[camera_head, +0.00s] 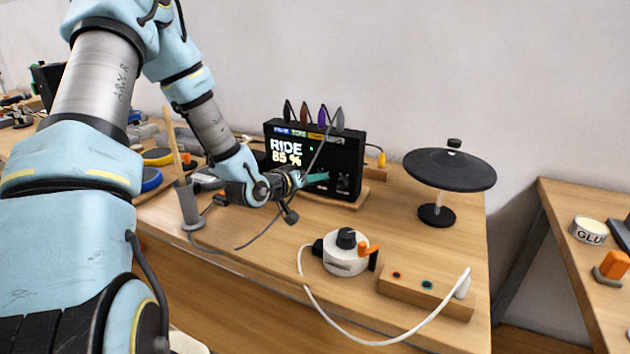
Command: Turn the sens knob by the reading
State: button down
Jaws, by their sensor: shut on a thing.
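A black drum module (315,150) stands on the wooden table. Its lit screen (287,152) reads "RIDE 85 %". Coloured labels run along its upper edge, and several coloured plugs stand on top. My gripper (322,178) is at the lower right of the module's front, with teal fingers pointing right. It is shut on a small dark knob at the front, which the fingers mostly hide. Dark controls (343,183) show just right of the fingertips. The knob's label and pointer are too small to read, so I cannot tell its angle.
A black cymbal pad (450,168) on a stand is at the right. A white round device (346,262) with a black knob and orange lever, and a wooden block (428,296), stand in front. Cables cross the table near my arm. A grey holder (188,205) stands left.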

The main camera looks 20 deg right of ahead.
jog(key=c, duration=0.6)
grip_release()
jog(key=b+v, duration=0.1)
jog(key=v, duration=1)
jog(key=shift+w+b, duration=0.1)
jog(key=shift+b, duration=0.3)
